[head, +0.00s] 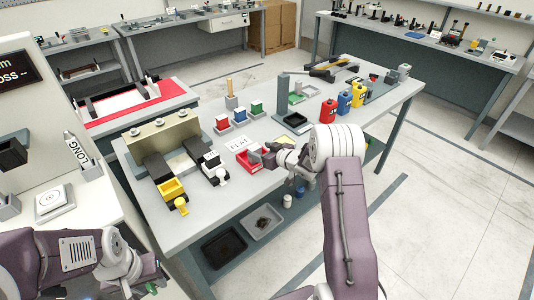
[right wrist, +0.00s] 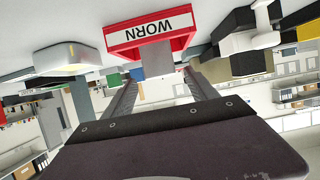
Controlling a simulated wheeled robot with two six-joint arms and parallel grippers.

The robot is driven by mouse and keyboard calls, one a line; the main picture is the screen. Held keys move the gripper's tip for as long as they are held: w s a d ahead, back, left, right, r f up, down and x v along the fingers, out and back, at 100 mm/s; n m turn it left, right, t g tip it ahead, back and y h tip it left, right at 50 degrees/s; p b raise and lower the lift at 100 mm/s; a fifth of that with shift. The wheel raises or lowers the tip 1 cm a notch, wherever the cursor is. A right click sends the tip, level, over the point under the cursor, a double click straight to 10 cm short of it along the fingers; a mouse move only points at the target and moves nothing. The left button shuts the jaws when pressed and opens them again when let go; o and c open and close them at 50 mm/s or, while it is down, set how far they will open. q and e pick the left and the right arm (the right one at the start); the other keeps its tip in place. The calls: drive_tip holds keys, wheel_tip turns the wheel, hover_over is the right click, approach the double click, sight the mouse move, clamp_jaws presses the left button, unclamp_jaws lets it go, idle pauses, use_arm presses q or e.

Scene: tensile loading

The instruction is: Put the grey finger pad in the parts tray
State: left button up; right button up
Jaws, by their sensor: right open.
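A grey block (right wrist: 157,58), which looks like the grey finger pad, shows between the fingers of my right gripper (right wrist: 160,85) in the right wrist view. It borders the red tray marked WORN (right wrist: 150,32); I cannot tell whether it touches the tray. The right fingers are apart. In the head view my right gripper (head: 264,156) is at the red tray (head: 250,166) on the table, hiding part of its inside. I cannot tell which container is the parts tray. My left gripper (head: 146,286) is low at the left, its jaws unclear.
Red, yellow and blue bottles (head: 328,110) stand to the right. Two trays lie on the lower shelf.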

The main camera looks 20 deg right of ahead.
drive_tip(key=v, duration=0.4)
drive_tip(key=shift+s, duration=0.15)
drive_tip(key=s+g+h, duration=0.1)
drive_tip(key=s+m+g+h, duration=0.1)
drive_tip(key=s, duration=0.1)
drive_tip(key=s+f+m+h, duration=0.1)
drive_tip(key=s+h, duration=0.1)
drive_tip(key=shift+s+d+g, duration=0.2)
drive_tip(key=shift+g, duration=0.2)
drive_tip(key=s+a+g, duration=0.2)
drive_tip(key=s+g, duration=0.1)
drive_tip(key=s, duration=0.5)
drive_tip(key=s+a+f+m+g, duration=0.1)
drive_tip(key=s+a+g, duration=0.1)
drive_tip(key=s, duration=0.7)
drive_tip(key=s+a+f+m+g, duration=0.1)
drive_tip(key=s+a+g, duration=0.1)
drive_tip(key=s, duration=0.7)
drive_tip(key=shift+s+a+f+g, duration=0.2)
drive_tip(key=shift+a+g, duration=0.1)
drive_tip(key=shift+g, duration=0.5)
